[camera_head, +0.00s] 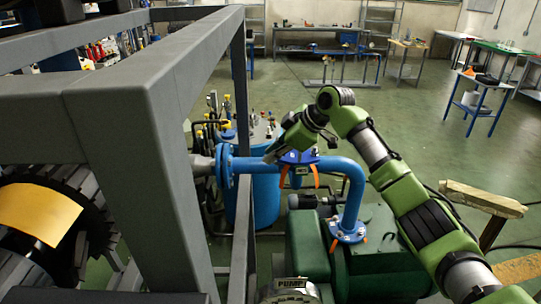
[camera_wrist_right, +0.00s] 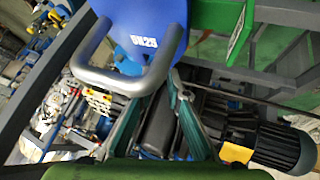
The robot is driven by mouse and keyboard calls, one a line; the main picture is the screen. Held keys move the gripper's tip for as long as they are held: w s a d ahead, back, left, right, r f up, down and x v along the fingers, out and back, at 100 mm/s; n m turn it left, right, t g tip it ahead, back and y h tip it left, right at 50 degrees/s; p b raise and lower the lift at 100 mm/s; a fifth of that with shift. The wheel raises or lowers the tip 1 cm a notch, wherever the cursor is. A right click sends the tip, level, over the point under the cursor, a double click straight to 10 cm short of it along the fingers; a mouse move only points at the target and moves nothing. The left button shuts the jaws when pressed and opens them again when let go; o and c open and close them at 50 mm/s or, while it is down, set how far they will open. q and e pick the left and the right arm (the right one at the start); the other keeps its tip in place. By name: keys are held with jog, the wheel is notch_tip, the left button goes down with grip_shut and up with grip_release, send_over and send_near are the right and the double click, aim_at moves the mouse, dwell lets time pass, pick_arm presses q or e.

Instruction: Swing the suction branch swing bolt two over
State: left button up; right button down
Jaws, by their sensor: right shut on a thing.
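A blue pipe (camera_head: 335,165) runs from a flange at the grey frame to an elbow, then down to a lower flange (camera_head: 347,232). A blue fitting with orange tabs (camera_head: 316,176) sits on its horizontal run. My right gripper (camera_head: 270,154) is at the pipe's top, left of this fitting. In the right wrist view, a blue dome marked DN25 (camera_wrist_right: 140,30) carries a grey bent bar (camera_wrist_right: 125,82). The right fingers (camera_wrist_right: 160,90) converge at the bar's lower bend and are shut on it; their tips are partly hidden. I cannot single out the swing bolts. The left gripper is out of view.
A thick grey frame (camera_head: 160,110) stands close on the left. A green pump (camera_head: 385,250) is below the pipe, with a blue drum (camera_head: 265,195) behind. A wooden-topped stand (camera_head: 482,198) is at right.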

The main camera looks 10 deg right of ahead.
jog(key=shift+r, duration=0.15)
jog(key=c, duration=2.2)
grip_release()
jog(key=shift+d, duration=0.1)
jog(key=v, duration=1.2)
jog(key=shift+s, duration=0.1)
